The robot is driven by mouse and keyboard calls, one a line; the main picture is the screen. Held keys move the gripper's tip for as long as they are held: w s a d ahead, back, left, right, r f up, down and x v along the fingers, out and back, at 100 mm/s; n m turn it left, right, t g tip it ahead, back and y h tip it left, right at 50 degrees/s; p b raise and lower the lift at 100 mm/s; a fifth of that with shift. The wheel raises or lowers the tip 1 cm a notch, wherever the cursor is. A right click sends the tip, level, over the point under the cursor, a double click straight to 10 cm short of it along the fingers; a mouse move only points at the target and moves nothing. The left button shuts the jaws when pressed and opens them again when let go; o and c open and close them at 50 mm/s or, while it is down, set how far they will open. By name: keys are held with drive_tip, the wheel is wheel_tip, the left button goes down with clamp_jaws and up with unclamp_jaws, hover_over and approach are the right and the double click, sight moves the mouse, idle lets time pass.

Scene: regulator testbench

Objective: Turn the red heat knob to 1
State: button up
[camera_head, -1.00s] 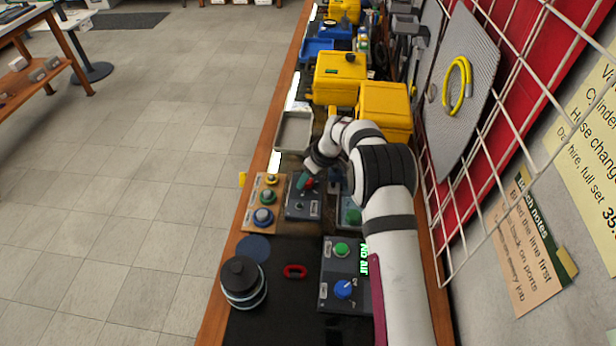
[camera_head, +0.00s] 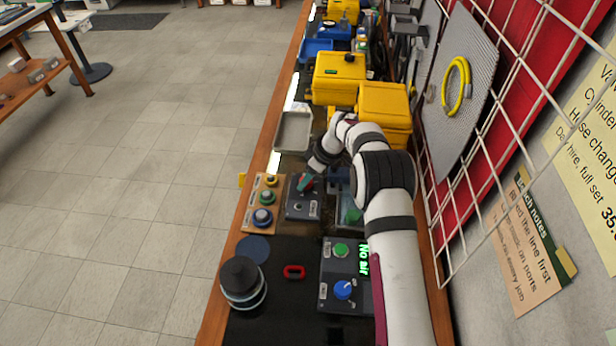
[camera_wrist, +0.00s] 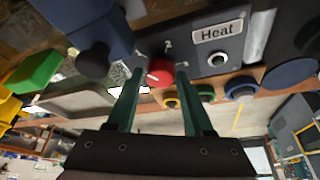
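The red heat knob (camera_wrist: 161,73) sits on a dark grey panel (camera_wrist: 190,45) labelled "Heat" in the wrist view. A white mark shows on the knob's left side; the small dial marks near it are too small to read surely. My gripper (camera_wrist: 160,76) has its two teal fingers on either side of the knob, with gaps visible between fingers and knob. It is open, and contact cannot be seen. In the head view my gripper (camera_head: 306,182) is over the far part of the heat panel (camera_head: 302,208) and mostly hides the knob.
A wooden board with several coloured buttons (camera_head: 252,214) lies left of the panel. A grey tray (camera_head: 280,133) and yellow boxes (camera_head: 339,78) stand beyond. A panel with green and blue knobs (camera_head: 327,290), a red ring (camera_head: 294,271) and a dark jar (camera_head: 243,284) are nearer.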

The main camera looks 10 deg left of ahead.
drive_tip(key=o, duration=0.3)
drive_tip(key=shift+r, duration=0.1)
drive_tip(key=v, duration=1.5)
drive_tip(key=shift+s+d+r, duration=0.1)
drive_tip(key=shift+d+r, duration=0.05)
drive_tip(key=shift+r, duration=0.1)
drive_tip(key=shift+s+r, duration=0.1)
drive_tip(key=s+d+r+m, duration=0.2)
drive_tip(key=s+r+m, duration=0.1)
drive_tip(key=s, duration=0.4)
drive_tip(key=s+d+r+m+g+h, duration=0.1)
drive_tip(key=s+r+m, duration=0.25)
drive_tip(key=s, duration=0.35)
drive_tip(key=s+d+r+m, duration=0.2)
drive_tip(key=s+m, duration=0.2)
drive_tip(key=s, duration=0.4)
drive_tip(key=s+f+m, duration=0.1)
drive_tip(key=s+m, duration=0.1)
drive_tip(key=s, duration=0.4)
drive_tip(key=s+d+f+m, duration=0.1)
drive_tip(key=s+f+m, duration=0.1)
drive_tip(key=s, duration=0.4)
drive_tip(key=s+d+f+m+g+h, duration=0.1)
drive_tip(key=s+m, duration=0.3)
drive_tip(key=s, duration=0.2)
drive_tip(key=shift+s+d+f, duration=0.2)
drive_tip(key=shift+s+f, duration=0.1)
drive_tip(key=shift+s, duration=0.05)
